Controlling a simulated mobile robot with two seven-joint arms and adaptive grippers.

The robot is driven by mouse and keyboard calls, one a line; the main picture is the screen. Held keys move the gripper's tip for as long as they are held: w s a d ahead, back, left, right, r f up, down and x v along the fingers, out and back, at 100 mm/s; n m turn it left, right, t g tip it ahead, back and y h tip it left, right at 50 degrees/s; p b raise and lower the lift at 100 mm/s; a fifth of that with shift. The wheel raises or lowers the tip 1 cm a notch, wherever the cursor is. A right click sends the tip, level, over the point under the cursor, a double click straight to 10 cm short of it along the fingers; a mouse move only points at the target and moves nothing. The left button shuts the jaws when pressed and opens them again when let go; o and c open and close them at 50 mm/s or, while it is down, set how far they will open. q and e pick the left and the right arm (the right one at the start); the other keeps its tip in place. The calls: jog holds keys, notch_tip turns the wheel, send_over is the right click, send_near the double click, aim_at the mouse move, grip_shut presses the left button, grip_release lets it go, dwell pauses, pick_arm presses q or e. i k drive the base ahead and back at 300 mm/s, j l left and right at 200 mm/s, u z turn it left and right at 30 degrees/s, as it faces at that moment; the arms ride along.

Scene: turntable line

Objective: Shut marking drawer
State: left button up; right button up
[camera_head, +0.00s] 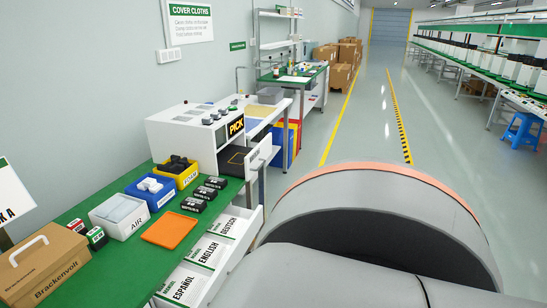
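A white drawer front with a dark handle slot (262,152) stands out past the bench edge, in front of the white console marked PICK (192,133). Nearer, a second white drawer (250,225) is pulled out from under the green bench. It holds booklets labelled Español, English and Deutsch (226,226). No label names either one the marking drawer. Neither of my grippers is in view.
The aisle floor (365,120) is clear. A blue stool (523,130) stands at right.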

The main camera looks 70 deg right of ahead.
aim_at(238, 161)
jog(key=z, duration=2.15)
jog(key=i+l, duration=0.15)
jog(key=l, duration=0.15)
jog(key=i+l+u, duration=0.1)
jog(key=i+l, duration=0.25)
jog(key=l, duration=0.3)
jog(key=i+l+u, duration=0.1)
jog(key=l, duration=0.2)
jog(key=i+l, duration=0.2)
jog(key=l, duration=0.15)
jog(key=j+u, duration=0.05)
